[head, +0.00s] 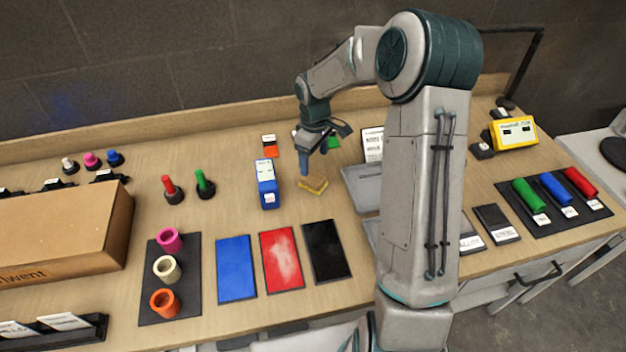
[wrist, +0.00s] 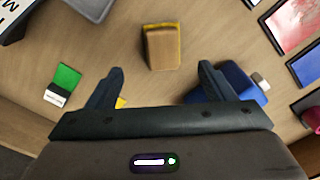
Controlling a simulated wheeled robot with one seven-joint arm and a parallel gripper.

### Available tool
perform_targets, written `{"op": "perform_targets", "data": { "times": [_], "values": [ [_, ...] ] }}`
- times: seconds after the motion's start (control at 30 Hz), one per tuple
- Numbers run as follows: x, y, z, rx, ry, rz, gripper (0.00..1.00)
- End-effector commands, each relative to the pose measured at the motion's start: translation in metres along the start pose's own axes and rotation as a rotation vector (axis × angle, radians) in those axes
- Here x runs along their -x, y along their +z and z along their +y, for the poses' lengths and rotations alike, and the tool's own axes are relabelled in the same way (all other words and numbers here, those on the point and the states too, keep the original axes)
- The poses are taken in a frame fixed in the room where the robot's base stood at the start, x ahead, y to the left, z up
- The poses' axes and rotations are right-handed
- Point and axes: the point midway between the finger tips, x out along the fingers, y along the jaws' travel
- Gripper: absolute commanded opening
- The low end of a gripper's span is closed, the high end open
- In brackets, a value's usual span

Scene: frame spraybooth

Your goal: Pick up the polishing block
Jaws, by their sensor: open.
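The polishing block appears to be the small tan block with a yellow layer (head: 313,184), lying on the wooden bench right of the blue box. In the wrist view the block (wrist: 163,50) lies beyond the fingertips, roughly midway between them. My gripper (head: 314,160) is over the bench just behind and above the block. In the wrist view my gripper (wrist: 161,70) is open, with nothing between its fingers, apart from the block. The block's underside is hidden.
A blue box (head: 267,190) stands close left of the block, partly behind one finger in the wrist view (wrist: 240,80). Blue (head: 236,268), red (head: 281,258) and black (head: 327,250) panels lie in front. A grey tray (head: 356,188) lies to the right. Some bare bench surrounds the block.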

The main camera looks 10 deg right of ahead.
Motion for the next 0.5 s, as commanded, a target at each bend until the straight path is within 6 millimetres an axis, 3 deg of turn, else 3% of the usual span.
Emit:
{"op": "perform_targets", "data": {
  "times": [0.1, 0.37, 0.5],
  "values": [
    [-0.018, 0.000, -0.001, 0.001, -0.003, -0.002, 0.75],
    [-0.036, -0.001, -0.002, 0.000, -0.001, -0.001, 0.75],
    [-0.054, -0.001, -0.005, 0.000, -0.004, -0.003, 0.75]
  ]
}}
